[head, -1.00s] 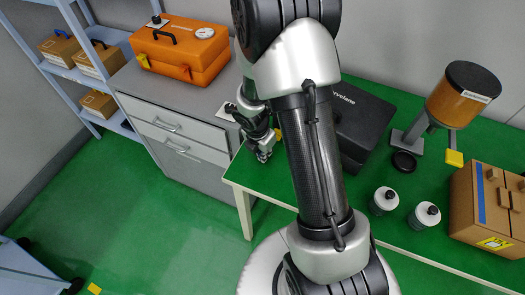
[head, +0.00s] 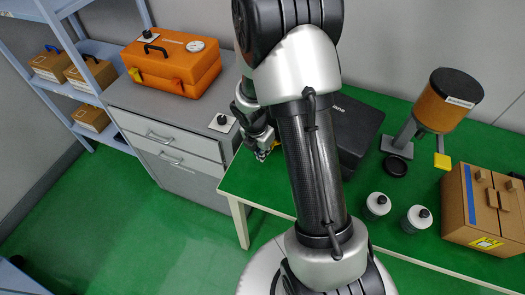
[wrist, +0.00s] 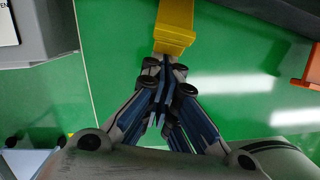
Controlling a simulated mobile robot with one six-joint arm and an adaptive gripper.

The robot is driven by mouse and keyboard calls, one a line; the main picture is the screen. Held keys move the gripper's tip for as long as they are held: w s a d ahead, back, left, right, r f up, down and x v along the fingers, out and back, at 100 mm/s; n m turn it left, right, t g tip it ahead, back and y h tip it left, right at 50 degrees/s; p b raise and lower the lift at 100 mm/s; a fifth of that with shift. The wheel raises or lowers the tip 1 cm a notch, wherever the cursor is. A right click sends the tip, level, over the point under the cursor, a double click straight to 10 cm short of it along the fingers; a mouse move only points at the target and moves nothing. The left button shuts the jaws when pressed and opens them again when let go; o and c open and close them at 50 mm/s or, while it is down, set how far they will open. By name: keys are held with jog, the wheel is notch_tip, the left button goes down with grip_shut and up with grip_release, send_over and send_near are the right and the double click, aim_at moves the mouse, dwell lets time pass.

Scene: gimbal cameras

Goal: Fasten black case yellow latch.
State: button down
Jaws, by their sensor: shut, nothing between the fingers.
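The black case (head: 357,132) lies on the green table, partly hidden behind my arm in the head view. A yellow latch piece (wrist: 175,25) stands out at the top middle of the wrist view; only a sliver shows in the head view, beside my gripper. My gripper (head: 262,154) is at the table's left end, left of the case. In the wrist view my gripper (wrist: 163,72) is shut and empty, its fingertips just short of the yellow piece's near end. I cannot tell whether they touch. The latch's joint with the case is hidden.
An orange case (head: 172,68) sits on the grey drawer cabinet (head: 150,105) at left. Two white-capped jars (head: 377,205), a hopper (head: 445,100) and a brown box (head: 485,212) stand on the table's right side. The green floor in front is clear.

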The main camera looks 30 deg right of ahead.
jog(key=r+p, duration=0.1)
jog(key=p, duration=0.1)
jog(key=d+r+p, duration=0.1)
jog(key=p, duration=0.2)
jog(key=w+d+r+p, duration=0.1)
jog(key=p, duration=0.1)
jog(key=shift+d+r+p, duration=0.15)
jog(key=shift+r+p, duration=0.2)
jog(key=shift+p, duration=0.05)
jog(key=shift+p+v, duration=0.85)
jog(key=shift+p, duration=0.05)
jog(key=shift+d, duration=0.1)
